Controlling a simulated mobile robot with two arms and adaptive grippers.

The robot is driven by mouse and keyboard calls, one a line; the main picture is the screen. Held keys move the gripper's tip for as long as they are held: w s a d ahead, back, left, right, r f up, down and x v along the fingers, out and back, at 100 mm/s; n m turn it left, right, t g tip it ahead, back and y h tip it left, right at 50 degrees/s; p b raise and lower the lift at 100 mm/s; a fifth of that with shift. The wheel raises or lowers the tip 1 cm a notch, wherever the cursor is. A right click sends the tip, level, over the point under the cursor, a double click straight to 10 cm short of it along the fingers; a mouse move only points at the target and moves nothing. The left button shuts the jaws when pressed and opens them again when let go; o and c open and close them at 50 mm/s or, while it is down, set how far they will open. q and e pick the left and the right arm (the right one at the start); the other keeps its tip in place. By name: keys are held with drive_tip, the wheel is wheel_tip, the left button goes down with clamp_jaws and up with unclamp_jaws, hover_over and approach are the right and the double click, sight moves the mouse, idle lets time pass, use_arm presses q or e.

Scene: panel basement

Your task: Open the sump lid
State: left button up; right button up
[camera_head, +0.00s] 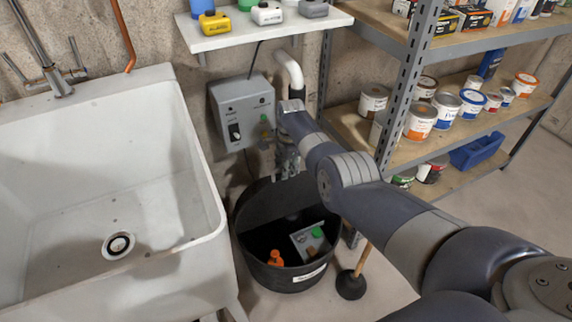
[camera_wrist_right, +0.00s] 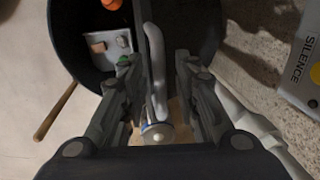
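The sump is a round black tub (camera_head: 290,283) on the floor beside the sink. A flat dark panel (camera_head: 278,203), which looks like the lid, covers or stands over its back half; its exact tilt is hard to tell. The front half is uncovered. The tub also shows at the top of the wrist view (camera_wrist_right: 77,70). My right gripper (camera_head: 287,172) points down above the tub's back part. Contact with the panel cannot be told. My left gripper is out of view.
A grey control box (camera_head: 240,110) hangs behind, a white sink (camera_head: 200,240) is at left, and paint shelves (camera_head: 400,165) are at right.

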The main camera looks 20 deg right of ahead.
wheel_tip(320, 180, up, 12)
drive_tip(key=s, duration=0.1)
drive_tip(key=shift+s, duration=0.35)
idle(0.4)
drive_tip(key=shift+f, duration=0.15)
